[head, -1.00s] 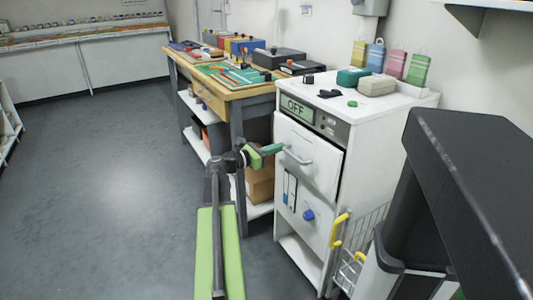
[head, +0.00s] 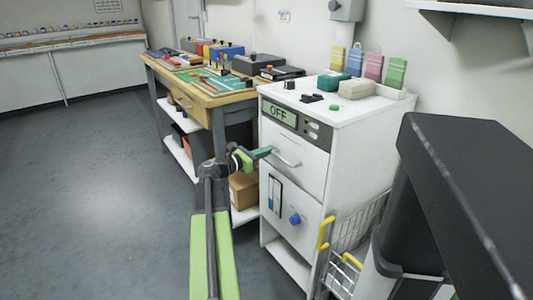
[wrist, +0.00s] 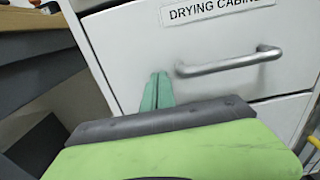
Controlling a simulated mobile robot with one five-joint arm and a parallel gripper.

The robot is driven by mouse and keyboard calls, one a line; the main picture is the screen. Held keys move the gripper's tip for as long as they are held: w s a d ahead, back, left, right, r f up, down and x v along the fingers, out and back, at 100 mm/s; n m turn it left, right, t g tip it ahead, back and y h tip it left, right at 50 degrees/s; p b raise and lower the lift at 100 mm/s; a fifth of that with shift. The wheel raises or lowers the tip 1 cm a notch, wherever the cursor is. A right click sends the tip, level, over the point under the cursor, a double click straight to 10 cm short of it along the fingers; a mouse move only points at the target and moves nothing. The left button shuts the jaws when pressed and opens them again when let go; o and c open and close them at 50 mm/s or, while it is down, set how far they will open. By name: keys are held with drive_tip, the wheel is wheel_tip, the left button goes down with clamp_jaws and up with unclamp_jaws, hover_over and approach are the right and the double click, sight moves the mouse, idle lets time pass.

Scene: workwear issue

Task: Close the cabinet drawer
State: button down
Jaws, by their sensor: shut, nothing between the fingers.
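The white cabinet (head: 355,140) stands right of centre in the head view, with an "OFF" display on its top panel. Its drawer front (head: 305,172) has a grey bar handle and looks flush or nearly flush with the cabinet. In the wrist view the drawer front (wrist: 135,45) fills much of the picture, with a "DRYING CABINET" label above the handle (wrist: 230,62). My gripper (head: 268,151) is shut and empty, its green fingertips (wrist: 157,80) at the drawer front, left of the handle. I cannot tell whether they touch it.
A wooden workbench (head: 210,99) with trays and boxes stands left of the cabinet. A lower door with a blue knob (head: 295,218) is below the drawer. A wire basket with yellow handles (head: 350,240) is at the right. The floor at left is clear.

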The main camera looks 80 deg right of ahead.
drive_tip(key=shift+s+r, duration=0.1)
drive_tip(key=shift+s, duration=0.25)
drive_tip(key=v, duration=1.4)
drive_tip(key=shift+w, duration=0.45)
